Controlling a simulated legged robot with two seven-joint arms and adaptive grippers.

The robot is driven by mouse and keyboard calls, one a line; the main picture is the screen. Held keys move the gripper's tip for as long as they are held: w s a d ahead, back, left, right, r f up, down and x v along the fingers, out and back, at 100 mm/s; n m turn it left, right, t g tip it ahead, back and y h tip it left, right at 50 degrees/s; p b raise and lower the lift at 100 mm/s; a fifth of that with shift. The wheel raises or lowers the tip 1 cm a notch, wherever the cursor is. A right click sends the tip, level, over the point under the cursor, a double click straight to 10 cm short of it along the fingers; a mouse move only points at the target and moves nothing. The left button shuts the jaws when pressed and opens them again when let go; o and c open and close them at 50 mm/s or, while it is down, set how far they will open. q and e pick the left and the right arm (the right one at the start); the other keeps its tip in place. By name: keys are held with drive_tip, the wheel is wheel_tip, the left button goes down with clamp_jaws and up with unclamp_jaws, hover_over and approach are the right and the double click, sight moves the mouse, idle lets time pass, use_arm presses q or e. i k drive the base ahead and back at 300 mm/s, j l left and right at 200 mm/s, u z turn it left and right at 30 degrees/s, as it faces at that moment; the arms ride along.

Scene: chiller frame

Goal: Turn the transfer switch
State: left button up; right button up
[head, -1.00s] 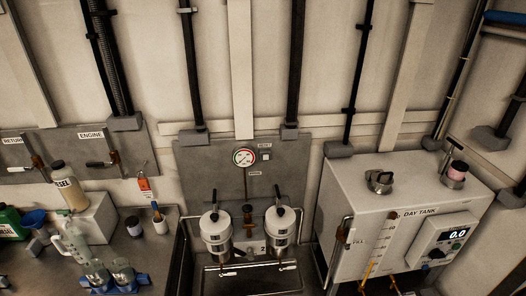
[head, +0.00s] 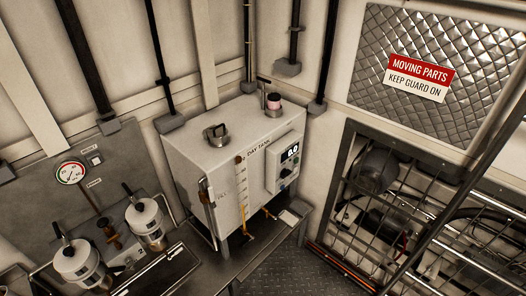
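A white day tank (head: 195,150) labelled DAY TANK stands in the corner in the middle of the head view. On its right-hand side is a light control box (head: 272,174) with a display (head: 291,152) reading 0.0. A small dark knob (head: 284,172) sits below the display. It may be the transfer switch, but its label and exact position are too small to read. Neither of my grippers is in view.
Two white filter canisters (head: 146,222) and a round gauge (head: 70,172) are at the lower left. A caged machine (head: 375,210) stands at right, under a guard panel (head: 385,45) marked MOVING PARTS. Patterned floor (head: 300,268) shows clear between tank and cage.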

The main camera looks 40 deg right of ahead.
sight(284, 173)
drive_tip(key=z, duration=1.6)
